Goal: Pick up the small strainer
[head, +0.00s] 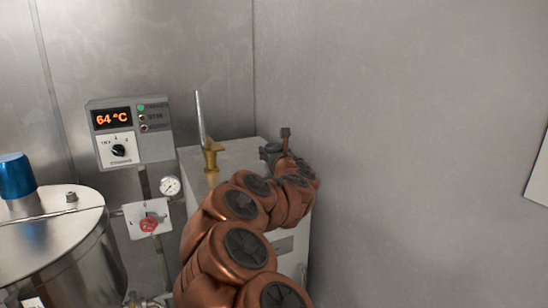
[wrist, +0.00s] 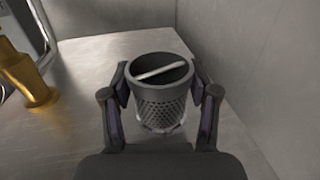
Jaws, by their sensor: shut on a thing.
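The small strainer (wrist: 161,100) is a dark grey perforated cup, seen in the wrist view. It stands upright on the metal top, with a pale bar across its mouth. My gripper (wrist: 161,92) is shut on it, one finger on each side. In the head view my gripper (head: 272,152) is at the far end of my copper-coloured arm, over the back right of the cabinet top. The strainer is hard to make out there, largely hidden by my arm. Whether its base touches the surface is unclear.
A brass fitting with a metal lever (head: 210,154) stands on the cabinet top (head: 228,152), left of my gripper. Walls close in behind and right. A steel vessel (head: 55,235) with a blue cap, a 64 °C control box (head: 130,132) and a gauge (head: 169,186) are at left.

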